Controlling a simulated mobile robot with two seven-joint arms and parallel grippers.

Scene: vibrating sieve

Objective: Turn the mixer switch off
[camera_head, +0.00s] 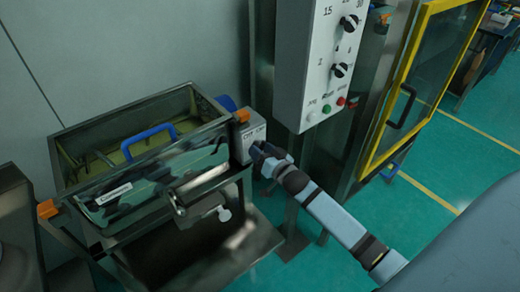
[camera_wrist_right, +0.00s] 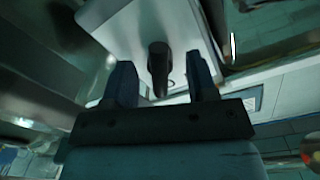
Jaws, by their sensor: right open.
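A small grey switch box (camera_head: 245,138) is fixed to the right corner of the metal mixer tank (camera_head: 135,190). In the right wrist view, the pale face of the box (camera_wrist_right: 120,35) carries a black switch knob (camera_wrist_right: 158,66). My right gripper (camera_head: 259,152) is at the front of the box and hides the knob in the head view. In the wrist view, the two fingers of this gripper (camera_wrist_right: 163,88) are apart, one on each side of the knob, with gaps between. My left gripper is not in view.
A white control panel (camera_head: 318,60) with black dials and small buttons hangs above and right of my right gripper. A yellow-framed door (camera_head: 412,85) stands further right. Blue handles (camera_head: 148,140) show in the tank.

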